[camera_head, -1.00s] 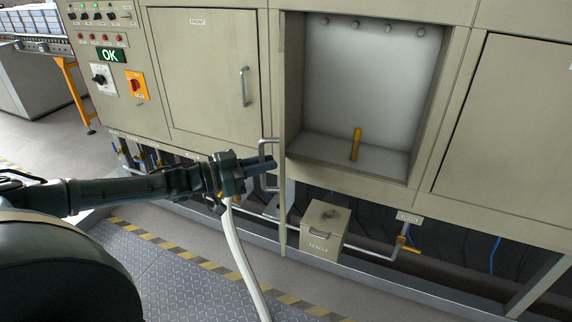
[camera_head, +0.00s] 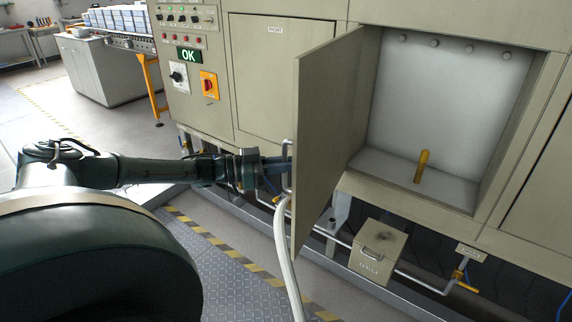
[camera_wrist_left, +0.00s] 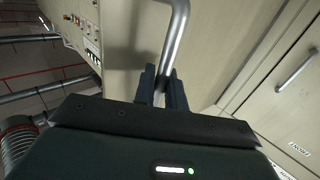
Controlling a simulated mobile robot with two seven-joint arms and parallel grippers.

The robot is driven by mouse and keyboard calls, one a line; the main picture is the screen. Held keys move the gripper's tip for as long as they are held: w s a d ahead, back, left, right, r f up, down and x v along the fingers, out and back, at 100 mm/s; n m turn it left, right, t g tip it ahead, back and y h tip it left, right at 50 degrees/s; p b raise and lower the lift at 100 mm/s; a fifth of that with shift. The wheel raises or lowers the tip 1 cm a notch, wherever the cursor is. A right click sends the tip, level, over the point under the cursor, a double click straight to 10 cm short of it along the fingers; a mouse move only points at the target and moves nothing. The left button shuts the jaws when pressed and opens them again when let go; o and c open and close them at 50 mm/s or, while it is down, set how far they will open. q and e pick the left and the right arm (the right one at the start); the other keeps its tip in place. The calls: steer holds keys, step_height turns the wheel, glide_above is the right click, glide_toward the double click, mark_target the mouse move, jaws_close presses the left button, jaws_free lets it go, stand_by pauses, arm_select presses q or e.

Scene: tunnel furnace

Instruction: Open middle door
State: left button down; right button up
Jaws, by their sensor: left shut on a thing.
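The middle door (camera_head: 323,135) of the beige furnace stands partly open, swung out on its left edge. Behind it is a white-lined chamber (camera_head: 440,110) with a yellow upright handle (camera_head: 421,166) on its floor. My left gripper (camera_head: 282,167) reaches in from the left to the door's outer face. In the left wrist view its fingers (camera_wrist_left: 163,90) are shut on the silver door handle (camera_wrist_left: 176,40). My right gripper is not in view.
The closed front door (camera_head: 272,80) and a control panel (camera_head: 195,50) with a green OK display are left of the chamber. A small beige box (camera_head: 378,252), pipes and a yellow valve (camera_head: 459,275) sit below. Open floor lies to the left.

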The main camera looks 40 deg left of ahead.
arm_select(q)
steer(key=c, duration=1.5)
jaws_free()
steer(key=shift+a, duration=0.1)
steer(key=b+v, duration=0.1)
steer(key=v, duration=1.2)
